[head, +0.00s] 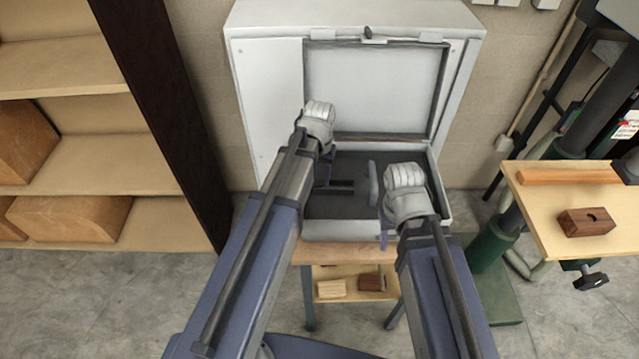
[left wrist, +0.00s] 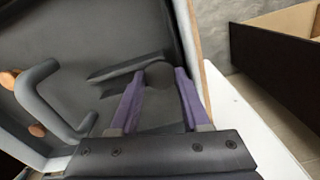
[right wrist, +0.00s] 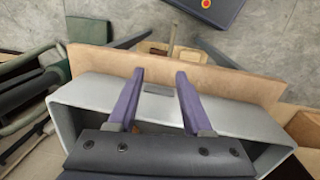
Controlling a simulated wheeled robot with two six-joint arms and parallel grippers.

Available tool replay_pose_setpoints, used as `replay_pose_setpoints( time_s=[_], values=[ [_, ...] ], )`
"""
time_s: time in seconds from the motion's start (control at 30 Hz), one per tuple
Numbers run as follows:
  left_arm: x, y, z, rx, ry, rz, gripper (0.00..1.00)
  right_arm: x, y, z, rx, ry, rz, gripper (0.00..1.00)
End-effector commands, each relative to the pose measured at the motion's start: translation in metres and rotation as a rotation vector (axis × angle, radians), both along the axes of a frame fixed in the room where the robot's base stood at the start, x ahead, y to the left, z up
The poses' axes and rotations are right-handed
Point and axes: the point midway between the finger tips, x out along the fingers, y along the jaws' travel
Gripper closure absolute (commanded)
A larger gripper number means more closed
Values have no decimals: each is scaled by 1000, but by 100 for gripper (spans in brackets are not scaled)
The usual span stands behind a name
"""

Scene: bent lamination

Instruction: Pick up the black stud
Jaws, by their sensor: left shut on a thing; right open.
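The black stud (left wrist: 159,74) shows as a dark round end between the purple fingertips in the left wrist view. My left gripper (left wrist: 160,82) is shut on it, inside the open grey box. In the head view my left gripper (head: 322,178) is low in the left part of the box, and my own arm hides most of it; I cannot make out the stud there. My right gripper (head: 384,240) is open and empty at the box's front wall. Its spread fingers also show in the right wrist view (right wrist: 158,85).
The pale grey box (head: 340,230) has its lid raised against a white cabinet (head: 268,100). A grey bent handle (left wrist: 48,95) and a dark flat bar (left wrist: 112,74) are inside. A wooden shelf (head: 80,160) stands left. A small table (head: 545,225) with a brown block (head: 586,222) stands right.

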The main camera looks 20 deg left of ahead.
Motion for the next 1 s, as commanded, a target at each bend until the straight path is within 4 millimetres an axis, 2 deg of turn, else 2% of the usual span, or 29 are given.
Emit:
replay_pose_setpoints(
  time_s=[0.03, 0.63, 0.83, 1.0],
  values=[
    [-8, -8, -6, -23, 16, -2, 100, 0, 0, -6, 0, 0, 0, 50],
    [-7, -8, -4, -23, 16, -2, 100, 0, 0, -4, 0, 0, 0, 50],
    [-7, -8, 10, -23, 16, -2, 100, 0, 0, 10, 0, 0, 0, 50],
    [-5, -7, 33, -21, 13, -1, 100, 0, 0, 33, 0, 0, 1, 50]
  ],
)
